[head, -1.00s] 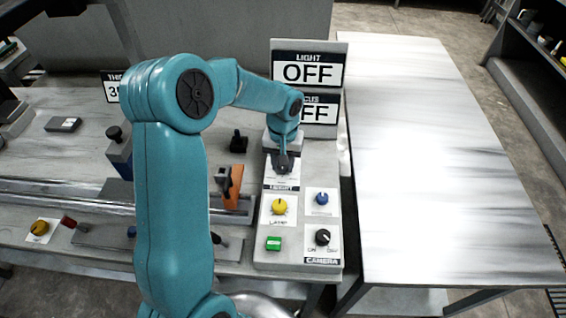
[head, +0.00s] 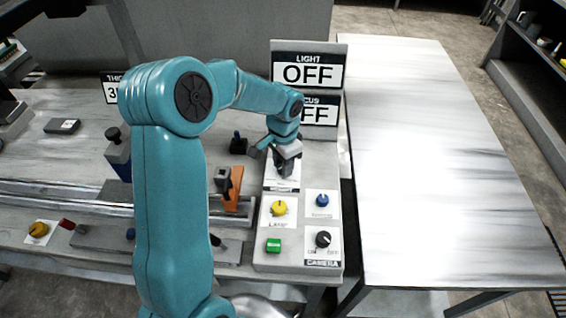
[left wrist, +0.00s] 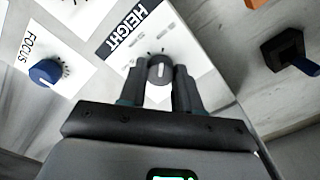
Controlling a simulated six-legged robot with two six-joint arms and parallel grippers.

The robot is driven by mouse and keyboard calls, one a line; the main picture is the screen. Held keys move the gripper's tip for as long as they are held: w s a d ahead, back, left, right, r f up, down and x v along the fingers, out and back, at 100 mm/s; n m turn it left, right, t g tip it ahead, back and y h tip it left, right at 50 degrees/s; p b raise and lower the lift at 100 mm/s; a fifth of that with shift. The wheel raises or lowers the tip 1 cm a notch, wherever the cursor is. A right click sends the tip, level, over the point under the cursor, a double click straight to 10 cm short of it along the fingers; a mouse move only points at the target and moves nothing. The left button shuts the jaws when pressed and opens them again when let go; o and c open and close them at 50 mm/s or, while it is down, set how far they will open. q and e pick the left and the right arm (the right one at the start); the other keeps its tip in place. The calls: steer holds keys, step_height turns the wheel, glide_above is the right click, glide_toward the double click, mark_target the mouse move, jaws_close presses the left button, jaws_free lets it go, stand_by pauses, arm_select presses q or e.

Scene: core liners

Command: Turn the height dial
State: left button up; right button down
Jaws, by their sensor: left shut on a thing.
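The height dial (left wrist: 160,69) is a dark round knob with a light pointer line, on a white card marked HEIGHT (left wrist: 126,32) in the left wrist view. My left gripper (left wrist: 162,80) has its fingers on either side of the dial and is shut on it. In the head view my left gripper (head: 284,167) is over the far card of the grey control panel (head: 265,254), and the dial is hidden there by the gripper. My right gripper is not in view.
Nearby on the panel are a yellow knob (head: 279,208), a blue focus knob (head: 322,200), a green button (head: 273,245) and a black camera knob (head: 323,238). Signs reading OFF (head: 308,74) stand behind. A bare table (head: 430,170) lies to the right.

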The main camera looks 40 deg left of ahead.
arm_select(q)
steer(key=shift+m, duration=0.4)
steer(key=o, duration=1.1)
steer(key=shift+c, duration=0.2)
step_height(320, 180, up, 16)
steer(key=shift+r, duration=0.15)
